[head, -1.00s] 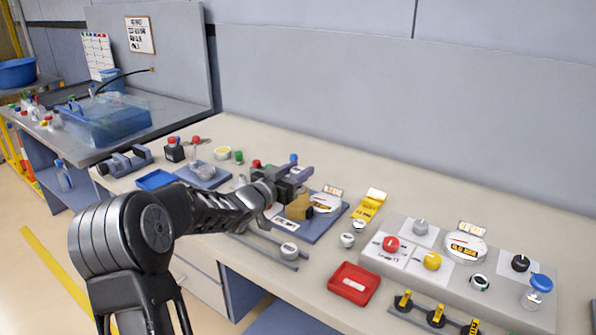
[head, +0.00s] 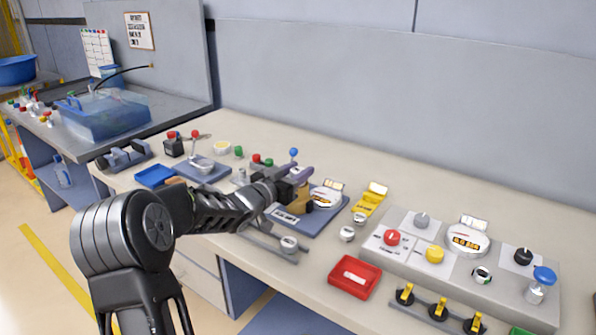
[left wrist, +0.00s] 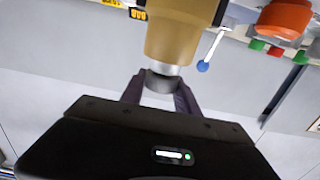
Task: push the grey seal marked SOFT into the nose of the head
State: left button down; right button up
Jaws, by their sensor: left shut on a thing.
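The head is a tan, rounded body in the left wrist view (left wrist: 182,35), ending in a silver nose (left wrist: 165,69). It also shows partly in the head view (head: 305,198), behind my gripper. A dark grey ring, apparently the seal (left wrist: 160,82), sits against the nose, in line with it. I cannot read SOFT on it or tell how far in it is. My left gripper (left wrist: 158,92) is shut on the grey seal, with a purple finger on each side. It also shows in the head view (head: 298,176). My right gripper is not in view.
A lever with a blue ball (left wrist: 203,66) stands close beside the head. A blue mat (head: 325,228) lies under the fixture. A red tray (head: 355,277), a yellow case (head: 370,197) and a grey control panel (head: 420,262) are to the right.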

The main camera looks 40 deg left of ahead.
aim_at(293, 175)
pick_arm(q)
jog(key=shift+f, duration=0.3)
jog(key=c, duration=0.8)
grip_release()
jog(key=s, duration=0.5)
jog(key=s+b, duration=0.1)
jog(key=s, duration=0.2)
jog(key=shift+d+r, duration=0.1)
jog(key=shift+r, duration=0.15)
jog(key=shift+w, duration=0.1)
